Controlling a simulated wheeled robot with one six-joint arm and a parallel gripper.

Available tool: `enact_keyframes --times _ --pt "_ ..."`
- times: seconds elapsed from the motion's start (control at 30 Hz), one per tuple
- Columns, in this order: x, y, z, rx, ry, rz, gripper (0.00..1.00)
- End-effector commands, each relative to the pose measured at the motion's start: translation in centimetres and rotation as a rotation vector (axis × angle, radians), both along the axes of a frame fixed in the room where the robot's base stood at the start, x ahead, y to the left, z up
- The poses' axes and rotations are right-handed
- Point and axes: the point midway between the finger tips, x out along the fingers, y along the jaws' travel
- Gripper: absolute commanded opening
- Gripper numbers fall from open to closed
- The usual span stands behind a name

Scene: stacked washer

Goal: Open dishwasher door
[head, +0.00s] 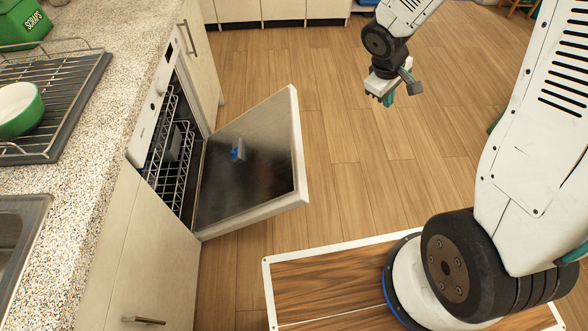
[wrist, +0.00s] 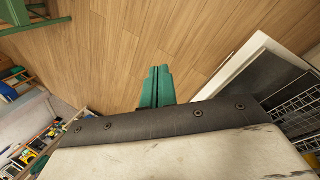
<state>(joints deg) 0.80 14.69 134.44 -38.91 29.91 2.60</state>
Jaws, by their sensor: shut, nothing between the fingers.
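The dishwasher (head: 150,124) is built in under the counter at the left of the head view. Its door (head: 252,160) is swung down well away from the body, tilted, with its dark inner face showing and wire racks (head: 176,150) visible inside. In the wrist view the door (wrist: 238,68) shows at the right, with a rack (wrist: 292,118) beyond it. My gripper (head: 390,99) is in the air over the floor, to the right of the door and apart from it. In the wrist view its green fingers (wrist: 157,86) are together with nothing between them.
The speckled counter (head: 110,95) holds a dish rack (head: 60,120) with a green bowl (head: 18,108), and a green scraps bin (head: 25,22). A sink (head: 18,225) is at the lower left.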

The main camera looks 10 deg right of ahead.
Motion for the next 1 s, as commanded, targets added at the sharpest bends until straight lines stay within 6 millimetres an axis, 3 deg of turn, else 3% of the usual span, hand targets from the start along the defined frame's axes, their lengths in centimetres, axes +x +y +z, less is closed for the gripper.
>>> enact_keyframes --times 0.03,0.17,0.3,0.4,0.5,0.6,0.7,0.87,1.0 --pt "1.2 0.3 -2.4 0.01 0.003 0.061 0.0" --pt "4.5 2.0 -8.2 0.069 -0.025 0.248 0.0" --pt "6.6 5.6 -14.8 0.204 -0.058 0.474 0.0" --pt "6.9 9.4 -19.2 0.355 -0.081 0.643 0.0" --pt "6.0 13.5 -22.1 0.539 -0.104 0.799 0.0" --pt "4.9 16.6 -22.8 0.694 -0.126 0.904 0.0" --pt "4.1 18.3 -22.6 0.795 -0.141 0.962 0.0" --pt "3.7 19.5 -22.5 0.853 -0.149 0.993 0.0" --pt "3.7 20.6 -23.8 0.854 -0.147 0.994 0.0"
